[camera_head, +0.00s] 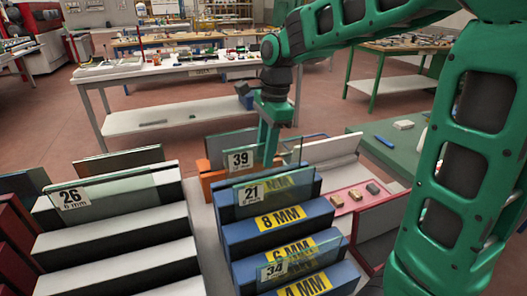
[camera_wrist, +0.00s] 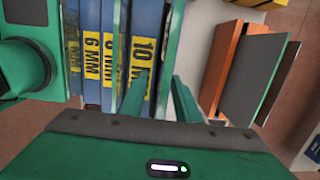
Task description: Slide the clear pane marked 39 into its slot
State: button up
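The clear pane (camera_head: 240,147) stands upright at the far end of the blue rack, its white label reading 39. In the wrist view a thin greenish edge that looks like this pane (camera_wrist: 170,45) runs beside the 10 MM block. My gripper (camera_head: 268,150) points down at the pane's right part. In the wrist view my gripper's fingers (camera_wrist: 162,78) stand apart, one on each side of that edge, with a gap showing. The blue slotted rack (camera_head: 285,236) carries yellow labels 4, 6, 8 and 10 MM. The pane's lower edge is hidden, so I cannot tell how it is seated.
Panes 21 (camera_head: 262,190) and 34 (camera_head: 298,262) stand in the blue rack. Pane 26 (camera_head: 105,192) stands in the white stepped rack (camera_head: 112,240) at left. An orange holder (camera_head: 212,184) with panels is behind. A red tray (camera_head: 352,198) lies at right.

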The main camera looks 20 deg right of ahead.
notch_tip(320, 180, up, 11)
jog(key=d, duration=0.1)
jog(key=shift+d+f, duration=0.15)
dwell(0.4)
jog(key=shift+s+d, duration=0.1)
dwell(0.4)
